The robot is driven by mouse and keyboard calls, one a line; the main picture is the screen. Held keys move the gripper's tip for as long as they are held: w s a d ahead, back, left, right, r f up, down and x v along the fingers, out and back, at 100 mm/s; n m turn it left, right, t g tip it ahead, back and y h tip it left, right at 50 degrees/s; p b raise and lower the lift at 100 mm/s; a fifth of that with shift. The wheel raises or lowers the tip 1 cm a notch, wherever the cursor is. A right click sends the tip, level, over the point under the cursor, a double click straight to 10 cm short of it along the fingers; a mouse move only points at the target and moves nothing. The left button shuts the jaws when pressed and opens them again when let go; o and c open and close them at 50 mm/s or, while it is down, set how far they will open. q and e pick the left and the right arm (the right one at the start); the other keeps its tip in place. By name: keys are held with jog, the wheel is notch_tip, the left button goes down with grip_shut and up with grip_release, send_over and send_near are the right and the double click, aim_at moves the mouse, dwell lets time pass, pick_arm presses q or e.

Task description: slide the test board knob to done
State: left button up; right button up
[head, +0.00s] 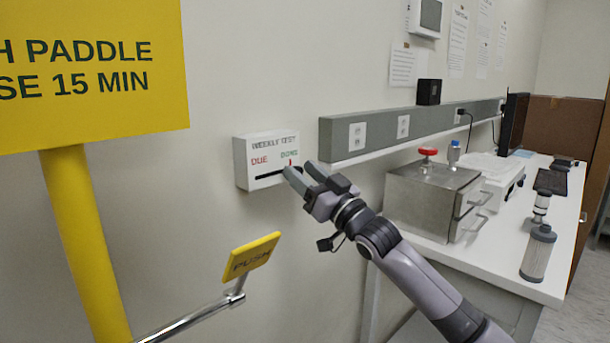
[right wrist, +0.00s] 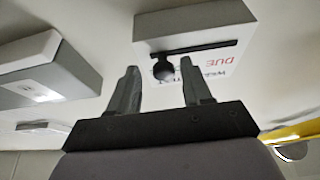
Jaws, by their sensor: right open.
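The white test board (head: 243,165) is on the wall in the head view, with a red DUE on its left, a green DONE on its right and a dark slot below. In the right wrist view the board (right wrist: 200,20) appears upside down. Its round black knob (right wrist: 163,71) is near the left end of the slot there, away from the DUE word. My right gripper (head: 301,170) is open at the board's right end and hides the knob in the head view. In the wrist view the knob shows between the fingertips (right wrist: 159,80), apart from both. My left gripper is not in view.
A yellow PUSH paddle (head: 252,257) on a metal arm stands below the board, and a yellow sign (head: 90,70) on a post is at left. A grey outlet rail (head: 380,132) is to the right. A steel box (head: 420,205) stands on the white bench (head: 508,265).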

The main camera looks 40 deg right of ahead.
jog(key=shift+s+f, duration=0.35)
jog(key=shift+s, duration=0.2)
jog(key=shift+b+v, duration=1)
jog(key=shift+v, duration=1.9)
jog(key=shift+d+r, duration=0.1)
jog(key=s+a+f+g, duration=0.2)
jog(key=a+f+g, duration=0.15)
jog(key=f, duration=1.05)
jog(key=s+a+f+g, duration=0.25)
jog(key=a+f, duration=0.25)
jog(key=f, duration=0.8)
jog(key=s+a+f+n+g, duration=0.1)
jog(key=s+a+f+g, duration=0.5)
jog(key=s+a+f, duration=0.7)
notch_tip(320, 180, down, 5)
jog(key=s, duration=0.2)
jog(key=shift+s+a+y+p, duration=0.3)
jog(key=shift+s+a+p, duration=0.05)
jog(key=shift+s+a, duration=0.05)
